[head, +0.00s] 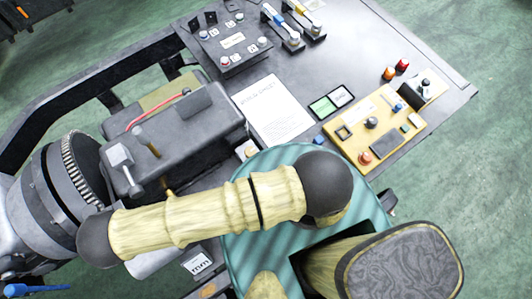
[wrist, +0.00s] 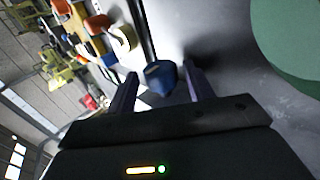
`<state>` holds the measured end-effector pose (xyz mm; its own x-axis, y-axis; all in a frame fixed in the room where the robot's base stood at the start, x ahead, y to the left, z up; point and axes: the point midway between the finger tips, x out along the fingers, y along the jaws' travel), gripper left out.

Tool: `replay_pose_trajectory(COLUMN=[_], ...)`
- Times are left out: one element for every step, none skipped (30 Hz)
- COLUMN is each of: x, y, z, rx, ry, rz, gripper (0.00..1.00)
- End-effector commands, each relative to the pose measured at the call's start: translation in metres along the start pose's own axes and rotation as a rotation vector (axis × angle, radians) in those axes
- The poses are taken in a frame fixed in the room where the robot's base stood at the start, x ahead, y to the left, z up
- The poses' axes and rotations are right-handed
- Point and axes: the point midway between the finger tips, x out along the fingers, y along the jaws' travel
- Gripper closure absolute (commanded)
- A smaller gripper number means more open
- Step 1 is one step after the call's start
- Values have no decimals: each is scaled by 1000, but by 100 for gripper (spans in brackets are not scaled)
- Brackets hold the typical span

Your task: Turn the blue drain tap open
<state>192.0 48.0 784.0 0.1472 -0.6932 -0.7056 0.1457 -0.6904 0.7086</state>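In the wrist view a small blue piece (wrist: 160,77) sits between the two dark fingers of my gripper (wrist: 161,88). The fingers are apart, one on each side of it, with a visible gap on the left; I cannot tell whether the right finger touches it. In the head view a blue lever handle (head: 38,290) shows at the lower left corner, below the grey machine flange. I cannot tell whether it is the same blue piece. My gripper is not visible in the head view, where my pale arm links cover the lower middle.
A grey bench (head: 350,45) carries a yellow control panel (head: 385,148), a white sheet (head: 272,108), a grey machine block (head: 190,125) and levers with blue and yellow handles at the top. The green floor (head: 485,190) at right is clear. In the wrist view a large green shape (wrist: 290,40) fills the upper right.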

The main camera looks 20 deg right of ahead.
Motion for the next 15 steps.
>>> replay_pose_trajectory(x=[0,0,0,0,0,0,0,0,0,0,0,0,0,-1,-1], y=[-2,-2,-2,-2,-2,-2,-2,-2,-2,-2,-1,-1,0,0,0], z=[0,0,0,0,0,0,0,0,0,0,0,0,0,1,1], rx=[-1,-1,-1,-1,-1,-1,-1,-1,-1,-1,0,0,0,0,-1], ry=[0,0,0,0,0,0,0,0,-1,-2,-2,-2,-3,-4,-4], rz=[-3,-3,-3,-3,-3,-4,-4,-5,-7,-10,-14,-20,-25,-32,-42], gripper=[43,43,43,43,43,43,43,43,43,43,43,43,43,43,43])
